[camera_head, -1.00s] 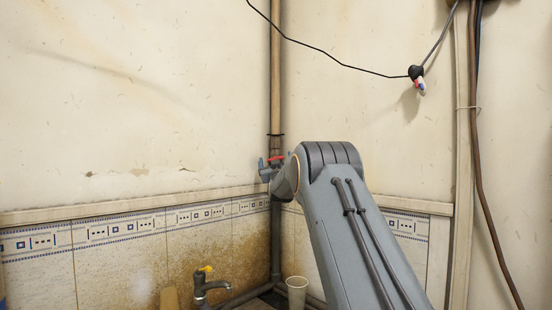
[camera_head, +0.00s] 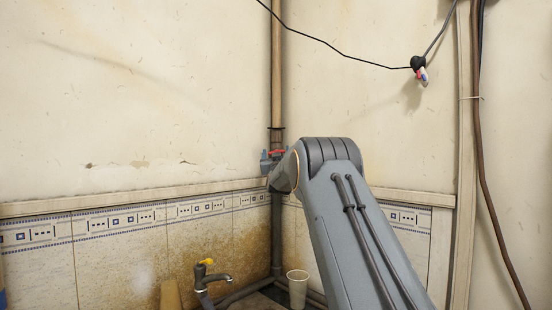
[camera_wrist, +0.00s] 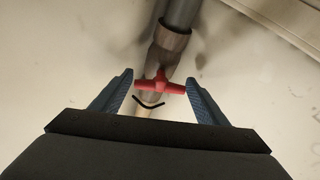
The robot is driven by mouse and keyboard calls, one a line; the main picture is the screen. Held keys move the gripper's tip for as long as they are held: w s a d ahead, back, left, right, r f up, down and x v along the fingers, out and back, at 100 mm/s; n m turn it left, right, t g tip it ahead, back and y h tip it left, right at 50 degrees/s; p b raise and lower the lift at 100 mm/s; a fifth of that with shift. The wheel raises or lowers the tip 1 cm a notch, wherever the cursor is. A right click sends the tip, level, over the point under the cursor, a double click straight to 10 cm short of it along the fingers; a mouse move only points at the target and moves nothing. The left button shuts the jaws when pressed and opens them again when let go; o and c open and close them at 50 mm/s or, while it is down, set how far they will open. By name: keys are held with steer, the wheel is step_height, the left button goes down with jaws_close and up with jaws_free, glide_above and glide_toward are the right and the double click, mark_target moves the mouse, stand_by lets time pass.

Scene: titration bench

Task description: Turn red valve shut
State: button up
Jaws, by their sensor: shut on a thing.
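The red valve (camera_wrist: 172,88) is a small T-shaped handle on the grey vertical pipe (camera_wrist: 181,12). In the wrist view it lies crosswise between the two blue-grey fingers of my gripper (camera_wrist: 159,78), its ends at the inner finger faces. My gripper is shut on it. In the head view the red valve (camera_head: 277,152) shows as a small red strip at the pipe, above the tiled border. One blue-grey finger is just left of it. My arm hides the rest of my gripper and part of the valve.
A tap with a yellow handle (camera_head: 205,263) and a pale cup (camera_head: 298,287) stand low by the corner. A black cable (camera_head: 335,53) hangs across the upper wall to a plug (camera_head: 420,70). A brown cable runs down the right wall.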

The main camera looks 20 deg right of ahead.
steer(key=shift+m+h+b, duration=0.5)
steer(key=shift+m+b, duration=0.6)
steer(key=o, duration=1)
steer(key=shift+o, duration=0.2)
steer(key=shift+s, duration=0.1)
steer(key=b+v, duration=0.3)
steer(key=v, duration=0.4)
steer(key=shift+s, duration=0.3)
steer(key=shift+a, duration=0.1)
